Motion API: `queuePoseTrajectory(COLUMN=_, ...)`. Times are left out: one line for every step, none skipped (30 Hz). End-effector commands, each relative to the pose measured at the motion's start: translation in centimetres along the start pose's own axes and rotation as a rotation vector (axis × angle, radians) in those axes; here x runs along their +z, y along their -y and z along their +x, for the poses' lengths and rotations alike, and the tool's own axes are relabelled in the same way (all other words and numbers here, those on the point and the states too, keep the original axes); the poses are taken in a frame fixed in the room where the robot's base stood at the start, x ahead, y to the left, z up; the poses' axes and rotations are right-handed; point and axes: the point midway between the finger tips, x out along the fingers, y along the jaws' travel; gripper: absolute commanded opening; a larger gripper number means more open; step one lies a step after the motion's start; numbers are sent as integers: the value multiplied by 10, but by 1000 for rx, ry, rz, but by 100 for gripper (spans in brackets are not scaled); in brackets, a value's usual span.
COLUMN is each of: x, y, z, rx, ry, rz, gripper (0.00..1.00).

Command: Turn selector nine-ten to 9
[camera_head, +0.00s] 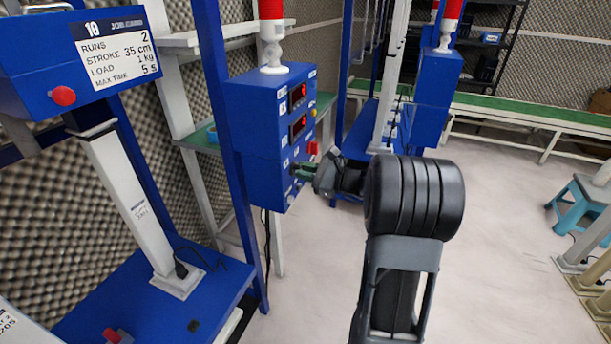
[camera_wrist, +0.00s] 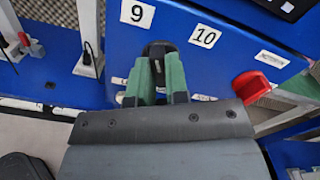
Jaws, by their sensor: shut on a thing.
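The selector nine-ten is a small black knob (camera_wrist: 158,50) on the blue panel, between the label 9 (camera_wrist: 137,13) on its left and the label 10 (camera_wrist: 205,36) on its right. My gripper (camera_wrist: 160,72) has green fingers closed on the knob from both sides. In the head view my gripper (camera_head: 303,171) reaches the lower right face of the blue control box (camera_head: 262,125), and the knob is hidden there. The fingers cover much of the knob, so I cannot tell which label it points to.
A red switch (camera_wrist: 251,86) sticks out right of my gripper; in the head view a red knob (camera_head: 313,148) shows just above it. A blue post (camera_head: 216,100) stands left of the box. A sign box (camera_head: 80,60) is at upper left.

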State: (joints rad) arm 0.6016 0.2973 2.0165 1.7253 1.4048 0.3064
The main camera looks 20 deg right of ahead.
Motion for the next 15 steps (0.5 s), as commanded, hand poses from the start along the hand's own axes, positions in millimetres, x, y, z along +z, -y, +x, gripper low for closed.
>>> queuePoseTrajectory(x=-1, y=0, z=0, rx=-1, ry=0, rz=-11, gripper=0)
queuePoseTrajectory(x=0, y=0, z=0, rx=-1, ry=0, rz=-16, gripper=0)
queuePoseTrajectory(x=0, y=0, z=0, rx=-1, ry=0, rz=-21, gripper=0)
queuePoseTrajectory(x=0, y=0, z=0, rx=-1, ry=0, rz=-24, gripper=0)
queuePoseTrajectory(x=0, y=0, z=0, rx=-1, ry=0, rz=-27, gripper=0)
queuePoseTrajectory(x=0, y=0, z=0, rx=-1, ry=0, rz=-29, gripper=0)
queuePoseTrajectory(x=0, y=0, z=0, rx=-1, ry=0, rz=-31, gripper=0)
queuePoseTrajectory(x=0, y=0, z=0, rx=-1, ry=0, rz=-32, gripper=0)
queuePoseTrajectory(x=0, y=0, z=0, rx=-1, ry=0, rz=-33, gripper=0)
queuePoseTrajectory(x=0, y=0, z=0, rx=-1, ry=0, rz=-33, gripper=0)
queuePoseTrajectory(x=0, y=1, z=0, rx=-1, ry=0, rz=-34, gripper=0)
queuePoseTrajectory(x=0, y=1, z=0, rx=-1, ry=0, rz=-34, gripper=0)
queuePoseTrajectory(x=0, y=1, z=0, rx=-1, ry=0, rz=-34, gripper=0)
queuePoseTrajectory(x=0, y=1, z=0, rx=-1, ry=0, rz=-34, gripper=0)
queuePoseTrajectory(x=0, y=1, z=0, rx=-1, ry=0, rz=-34, gripper=0)
